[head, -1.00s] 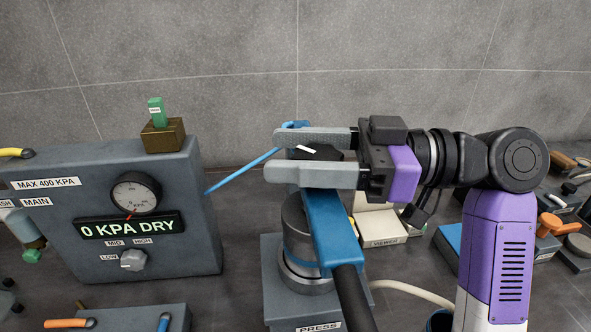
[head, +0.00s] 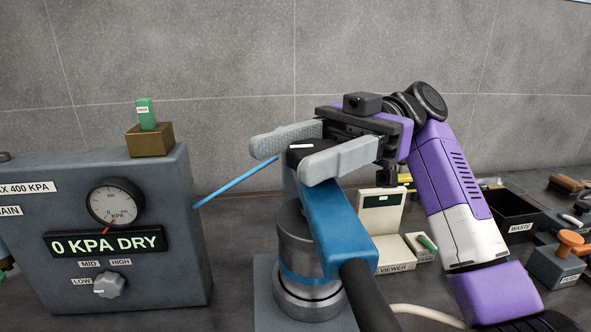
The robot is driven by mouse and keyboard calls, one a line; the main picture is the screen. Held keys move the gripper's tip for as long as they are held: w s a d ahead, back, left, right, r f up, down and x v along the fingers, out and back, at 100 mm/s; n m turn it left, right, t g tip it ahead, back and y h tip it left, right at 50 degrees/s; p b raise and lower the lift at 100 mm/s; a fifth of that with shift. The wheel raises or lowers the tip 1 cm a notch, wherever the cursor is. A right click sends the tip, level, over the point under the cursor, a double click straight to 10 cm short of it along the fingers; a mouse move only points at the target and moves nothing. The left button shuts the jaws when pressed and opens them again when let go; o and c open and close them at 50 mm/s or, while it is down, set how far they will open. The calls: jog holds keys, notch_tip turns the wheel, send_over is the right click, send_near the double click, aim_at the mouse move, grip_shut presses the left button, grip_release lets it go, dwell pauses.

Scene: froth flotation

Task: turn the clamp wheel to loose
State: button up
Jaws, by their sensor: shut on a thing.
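My gripper (head: 283,154) is above the press (head: 309,262), with its two grey fingers on either side of a dark block with a white mark, the clamp wheel (head: 301,155). It is shut on this wheel, which sits at the top of the press's blue frame. The near finger hides part of the wheel. The blue arm (head: 340,222) of the press slopes toward me and ends in a black handle (head: 371,296).
A grey panel (head: 176,250) with a gauge (head: 115,203) and a "0 KPA DRY" display (head: 106,241) stands left. A blue hose (head: 235,184) runs from it toward the press. A viewer (head: 380,215) and a waste bin (head: 506,217) are at right.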

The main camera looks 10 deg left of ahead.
jog(key=shift+s+d+f+n+g+h+b, duration=0.15)
jog(key=shift+n+g+h+b, duration=0.2)
jog(key=shift+n+h+b, duration=0.25)
jog(key=shift+w+f+n+g+h+b, duration=0.1)
jog(key=shift+n+g+h+b, duration=0.25)
jog(key=shift+b, duration=0.3)
jog(key=shift+s+r+n+g+h+b, duration=0.15)
jog(key=shift+n+g+h+b, duration=0.25)
jog(key=shift+h, duration=0.25)
jog(key=o, duration=1.4)
